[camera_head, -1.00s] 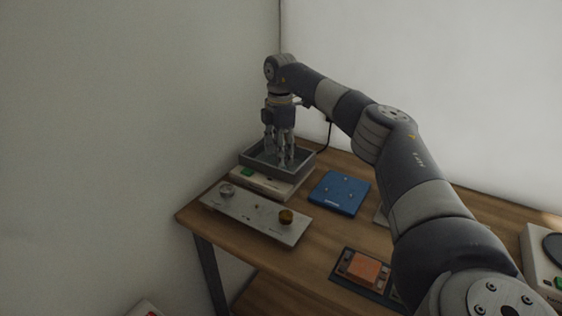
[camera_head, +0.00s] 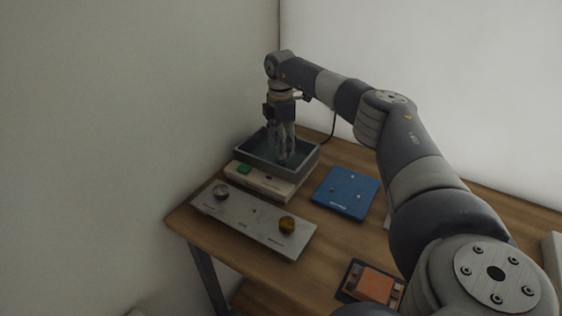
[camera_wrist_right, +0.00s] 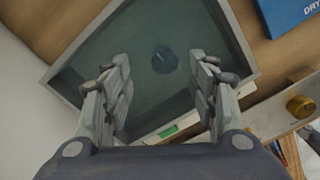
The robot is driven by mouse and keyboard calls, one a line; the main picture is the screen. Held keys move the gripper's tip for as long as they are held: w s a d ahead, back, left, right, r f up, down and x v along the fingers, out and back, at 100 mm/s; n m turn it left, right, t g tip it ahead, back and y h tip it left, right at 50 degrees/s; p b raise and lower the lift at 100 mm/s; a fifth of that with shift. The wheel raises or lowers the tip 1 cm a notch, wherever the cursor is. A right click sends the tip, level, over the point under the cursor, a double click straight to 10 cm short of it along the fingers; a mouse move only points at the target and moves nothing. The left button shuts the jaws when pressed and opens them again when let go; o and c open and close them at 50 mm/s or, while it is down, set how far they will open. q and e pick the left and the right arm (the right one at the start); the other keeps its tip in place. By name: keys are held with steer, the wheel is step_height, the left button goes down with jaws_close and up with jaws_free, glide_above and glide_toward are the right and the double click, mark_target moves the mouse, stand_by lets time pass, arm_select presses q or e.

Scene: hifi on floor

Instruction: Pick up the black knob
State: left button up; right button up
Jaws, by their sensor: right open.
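The knob (camera_wrist_right: 164,60) shows in the right wrist view as a small dark round shape with a pointer line. It lies in a grey tray with a greenish inside (camera_wrist_right: 245,60), and the tray also shows in the head view (camera_head: 303,166). My right gripper (camera_head: 281,160) points down into the tray. In the wrist view its two fingers (camera_wrist_right: 162,90) are apart and empty, and the knob appears between and beyond the fingertips. In the head view the fingers and the tray wall hide the knob. My left gripper is not in view.
In front lies a metal panel (camera_head: 252,222) with a silver knob (camera_head: 220,191) and a brass knob (camera_head: 287,224).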

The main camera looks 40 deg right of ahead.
mark_target(281, 163)
steer(key=f, duration=0.3)
steer(key=f+p, duration=0.1)
steer(key=shift+s+a+f, duration=0.2)
steer(key=shift+s+f, duration=0.05)
steer(key=shift+s, duration=0.1)
steer(key=shift+f, duration=0.2)
steer(key=shift+w, duration=0.1)
steer(key=c, duration=0.8)
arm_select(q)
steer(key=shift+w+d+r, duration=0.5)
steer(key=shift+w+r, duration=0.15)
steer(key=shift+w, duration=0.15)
arm_select(e)
steer(key=shift+c, duration=1)
